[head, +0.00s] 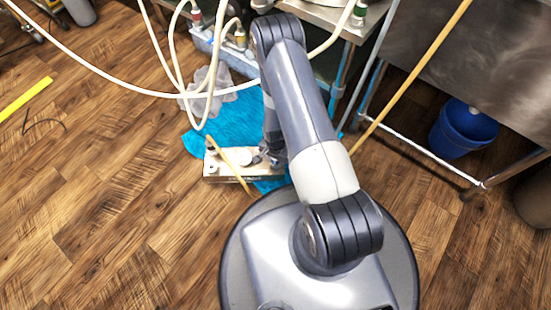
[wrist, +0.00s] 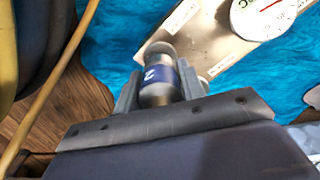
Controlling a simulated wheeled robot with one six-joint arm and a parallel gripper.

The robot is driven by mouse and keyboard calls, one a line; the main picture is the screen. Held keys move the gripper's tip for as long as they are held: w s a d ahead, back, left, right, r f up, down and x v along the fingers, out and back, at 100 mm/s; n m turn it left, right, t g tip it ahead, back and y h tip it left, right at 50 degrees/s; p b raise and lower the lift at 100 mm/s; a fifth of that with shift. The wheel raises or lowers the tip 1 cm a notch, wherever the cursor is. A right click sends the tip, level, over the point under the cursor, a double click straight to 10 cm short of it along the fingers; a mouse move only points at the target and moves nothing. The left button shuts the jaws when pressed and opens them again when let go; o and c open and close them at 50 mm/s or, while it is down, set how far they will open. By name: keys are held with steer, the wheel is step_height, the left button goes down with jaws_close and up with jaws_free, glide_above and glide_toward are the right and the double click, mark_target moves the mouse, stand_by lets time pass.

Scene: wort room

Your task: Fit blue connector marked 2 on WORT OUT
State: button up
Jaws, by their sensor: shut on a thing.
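In the wrist view my gripper (wrist: 158,92) is shut on a metal connector with a blue band (wrist: 160,74). The band carries a white mark that looks like a 2. The connector sits between the two grey fingers with its round end pointing away from the palm. A metal plate or box with a dial gauge (wrist: 262,14) lies beyond it, over a blue cloth (wrist: 120,30). In the head view my arm hides much of the gripper, and the connector cannot be made out. I cannot tell which fitting is WORT OUT.
In the head view the metal box (head: 232,178) stands on the blue cloth (head: 203,142). Pale hoses (head: 110,88) loop down from fittings by the steel table (head: 322,14). A wooden pole (head: 410,82) leans at right, near a blue bucket (head: 462,130). The floor at left is mostly clear.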

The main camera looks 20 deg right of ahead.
steer(key=shift+f+b, duration=0.8)
steer(key=shift+f, duration=0.15)
steer(key=o, duration=1.1)
steer(key=shift+o, duration=0.2)
step_height(320, 180, up, 11)
steer(key=p, duration=0.4)
steer(key=shift+p, duration=0.3)
steer(key=shift+f, duration=0.1)
step_height(320, 180, down, 10)
steer(key=b, duration=0.3)
steer(key=shift+b, duration=0.35)
